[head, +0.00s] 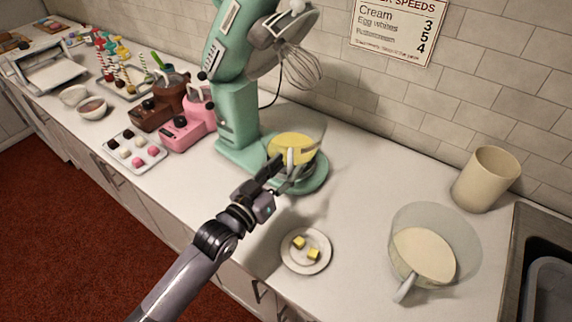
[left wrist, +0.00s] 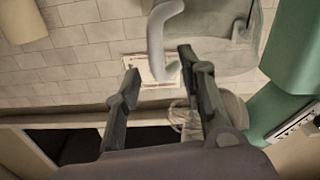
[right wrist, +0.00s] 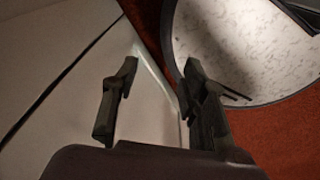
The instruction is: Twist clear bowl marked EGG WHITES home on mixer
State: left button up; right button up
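The green mixer (head: 232,95) stands against the wall with its head tilted up and its whisk (head: 297,66) raised. A clear bowl with yellow contents (head: 311,147) sits on the mixer's base (head: 312,184). No EGG WHITES marking is legible on it. My left gripper (head: 280,168) is at the bowl's near side, by its handle. In the left wrist view, the grey handle (left wrist: 157,38) comes down between the open fingers (left wrist: 157,65), with a visible gap. A second clear bowl with cream-coloured contents (head: 458,232) stands at the right. My right gripper (right wrist: 160,65) is open and empty.
A plate with yellow cubes (head: 290,262) lies in front of the mixer. A beige canister (head: 486,180) and a sink (head: 540,245) are at the right. Pink (head: 185,128) and brown (head: 160,105) machines stand left of the mixer. A speed sign (head: 398,30) hangs on the wall.

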pick_arm(q)
jog(key=shift+w+d, duration=0.2)
jog(key=shift+w, duration=0.05)
grip_shut()
dwell(0.4)
dwell(0.4)
jog(key=shift+w+a+m+g+h+b, duration=0.15)
jog(key=shift+a+m+g+h+b, duration=0.55)
jog(key=shift+a+h+b, duration=0.3)
jog(key=shift+d, duration=0.1)
